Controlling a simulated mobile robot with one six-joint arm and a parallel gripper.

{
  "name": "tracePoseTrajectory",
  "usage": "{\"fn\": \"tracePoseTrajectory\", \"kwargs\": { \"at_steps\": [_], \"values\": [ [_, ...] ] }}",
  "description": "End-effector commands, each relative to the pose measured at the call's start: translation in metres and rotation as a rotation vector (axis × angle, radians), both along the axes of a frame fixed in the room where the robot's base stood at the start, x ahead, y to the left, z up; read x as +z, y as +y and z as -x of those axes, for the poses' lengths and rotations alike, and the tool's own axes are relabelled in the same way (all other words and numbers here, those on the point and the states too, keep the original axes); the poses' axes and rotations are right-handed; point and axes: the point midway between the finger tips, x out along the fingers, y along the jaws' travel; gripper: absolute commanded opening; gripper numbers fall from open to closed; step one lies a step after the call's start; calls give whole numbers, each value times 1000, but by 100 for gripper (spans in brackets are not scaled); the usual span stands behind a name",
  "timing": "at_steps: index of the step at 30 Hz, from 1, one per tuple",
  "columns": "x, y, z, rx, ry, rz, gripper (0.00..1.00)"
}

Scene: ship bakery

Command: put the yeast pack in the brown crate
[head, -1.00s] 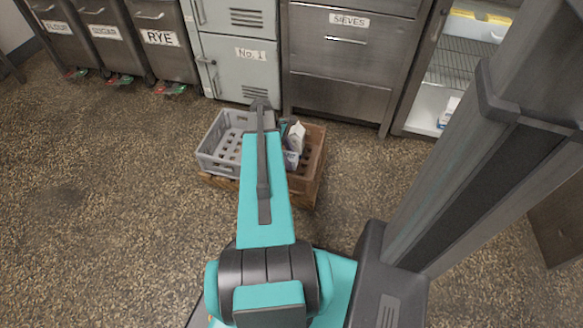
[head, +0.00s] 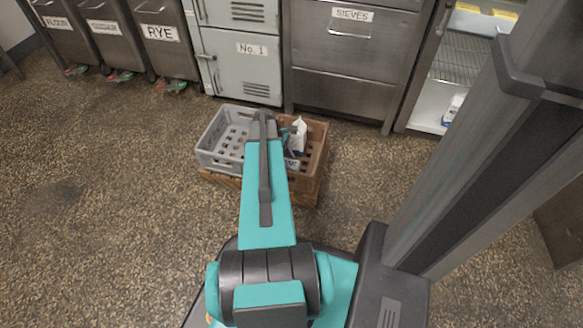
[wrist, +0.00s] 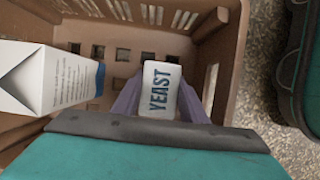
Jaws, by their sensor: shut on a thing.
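The yeast pack (wrist: 158,90) is a small white block with "YEAST" in dark blue letters. My gripper (wrist: 160,100) is shut on it, one finger on each side, in the wrist view. The pack is over or inside the brown crate (wrist: 228,50); I cannot tell whether it touches the floor of the crate. In the head view the brown crate (head: 314,172) stands right of the grey crate, and the pack (head: 291,163) shows small beside my arm, which hides part of both crates.
A white carton (wrist: 45,78) stands in the brown crate, left of the pack in the wrist view. The grey crate (head: 205,158) looks empty where visible. Steel drawers (head: 345,65) and a locker (head: 240,70) stand behind. The floor around is clear.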

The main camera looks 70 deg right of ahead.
Motion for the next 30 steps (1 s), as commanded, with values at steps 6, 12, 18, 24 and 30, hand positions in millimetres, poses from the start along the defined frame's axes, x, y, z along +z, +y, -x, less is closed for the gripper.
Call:
{"fn": "tracePoseTrajectory", "kwargs": {
  "at_steps": [6, 12, 18, 24, 30],
  "values": [
    [-14, 0, 0, 0, 0, 1, 7],
    [-14, 0, 0, -1, 0, 1, 7],
    [-16, -1, 0, -1, 1, 0, 7],
    [-17, 0, 0, -1, 0, 0, 58],
    [-17, 0, 0, -1, 0, 0, 58]
  ]
}}
